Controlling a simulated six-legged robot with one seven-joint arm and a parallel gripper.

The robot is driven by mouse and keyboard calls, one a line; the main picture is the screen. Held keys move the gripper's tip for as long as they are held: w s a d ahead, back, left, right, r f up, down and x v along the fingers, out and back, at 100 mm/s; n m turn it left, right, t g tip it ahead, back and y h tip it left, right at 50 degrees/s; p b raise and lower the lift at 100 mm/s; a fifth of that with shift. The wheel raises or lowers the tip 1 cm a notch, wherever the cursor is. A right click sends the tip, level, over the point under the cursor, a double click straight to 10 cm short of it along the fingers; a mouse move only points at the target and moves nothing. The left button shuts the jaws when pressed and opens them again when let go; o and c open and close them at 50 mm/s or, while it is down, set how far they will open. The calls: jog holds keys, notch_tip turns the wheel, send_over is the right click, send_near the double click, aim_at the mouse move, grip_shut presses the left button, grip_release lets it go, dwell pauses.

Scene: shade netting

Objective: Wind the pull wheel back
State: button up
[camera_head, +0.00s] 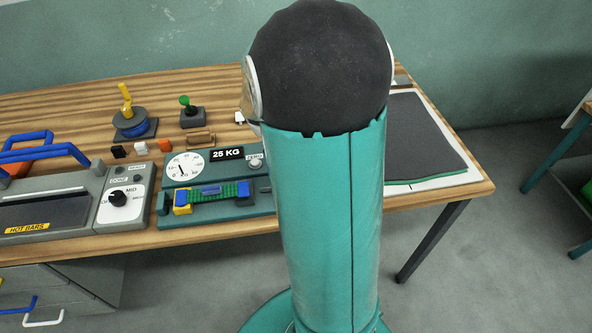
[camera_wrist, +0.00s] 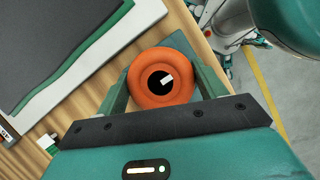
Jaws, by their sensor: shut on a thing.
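An orange round wheel with a black centre and a short white mark (camera_wrist: 160,98) sits between the two teal fingers of my gripper (camera_wrist: 160,80) in the wrist view. The fingers are shut on its sides. In the head view my arm stands in front of the wheel and my gripper, hiding both. The teal tester (camera_head: 222,215) lies left of my arm, with a round dial (camera_head: 185,167), a "25 KG" plate (camera_head: 228,154) and a ZERO knob (camera_head: 255,162). A green strap (camera_head: 215,193) lies across it between a yellow-and-blue block and a blue block.
The hot bars machine (camera_head: 60,213) with a MID knob is at the left. A blue spool with a yellow handle (camera_head: 130,122) and a green-topped lever (camera_head: 190,112) stand behind. A dark sheet (camera_head: 420,130) covers the table's right side; it also shows in the wrist view (camera_wrist: 60,40).

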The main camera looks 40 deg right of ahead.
dwell(0.4)
jog(key=o, duration=1)
jog(key=shift+c, duration=0.2)
jog(key=v, duration=1.3)
jog(key=shift+w+r, duration=0.2)
jog(key=shift+r, duration=0.15)
jog(key=shift+a, duration=0.2)
